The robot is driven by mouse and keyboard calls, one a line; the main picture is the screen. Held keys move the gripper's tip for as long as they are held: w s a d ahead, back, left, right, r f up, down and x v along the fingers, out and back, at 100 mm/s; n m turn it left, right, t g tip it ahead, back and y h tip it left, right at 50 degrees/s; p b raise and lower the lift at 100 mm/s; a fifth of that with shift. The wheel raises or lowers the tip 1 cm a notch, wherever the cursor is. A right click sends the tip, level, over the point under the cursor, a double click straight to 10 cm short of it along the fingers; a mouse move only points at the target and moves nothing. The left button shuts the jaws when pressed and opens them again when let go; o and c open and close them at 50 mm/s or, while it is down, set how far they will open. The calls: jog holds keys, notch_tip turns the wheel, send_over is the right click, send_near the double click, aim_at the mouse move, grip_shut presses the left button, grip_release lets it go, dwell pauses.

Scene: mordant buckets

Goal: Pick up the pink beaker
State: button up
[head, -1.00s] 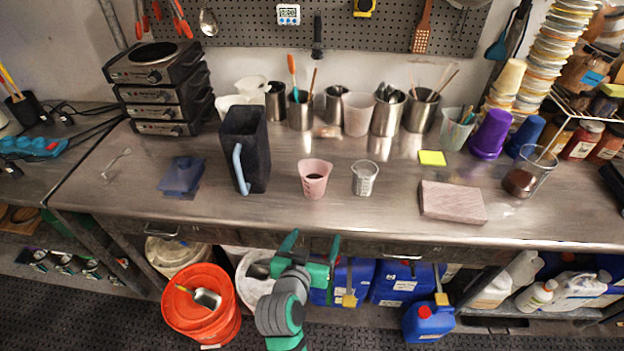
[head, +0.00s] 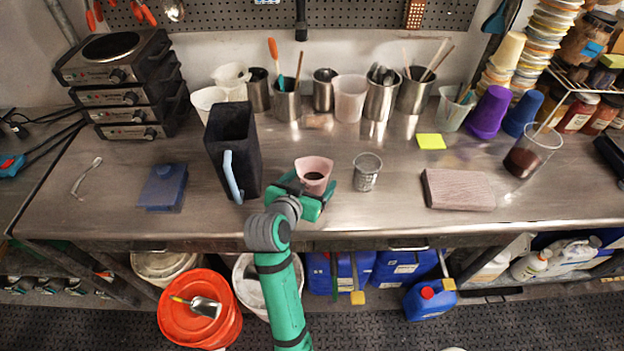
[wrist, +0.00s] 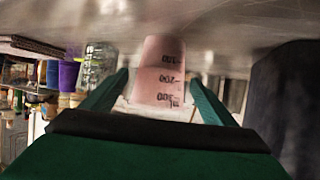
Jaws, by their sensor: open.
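The pink beaker (head: 314,170) stands upright on the metal bench with dark liquid inside. My gripper (head: 308,190) has its green fingers low around the beaker, and the head view hides the beaker's lower part behind them. In the wrist view the pink beaker (wrist: 160,72) appears upside down with black measuring marks, between the two spread fingers of my gripper (wrist: 158,98). The fingers look open, with a gap showing on each side of the beaker.
A tall dark pitcher (head: 232,150) with a pale blue handle stands close left of the beaker. A small clear measuring cup (head: 367,172) stands close right. A pinkish block (head: 458,189) and blue item (head: 163,188) lie farther out. Metal containers (head: 287,103) line the back.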

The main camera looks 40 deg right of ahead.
aim_at(318, 172)
jog(key=shift+x, duration=3.2)
jog(key=shift+c, duration=0.6)
jog(key=c, duration=1)
jog(key=shift+c, duration=0.5)
jog(key=shift+r, duration=0.2)
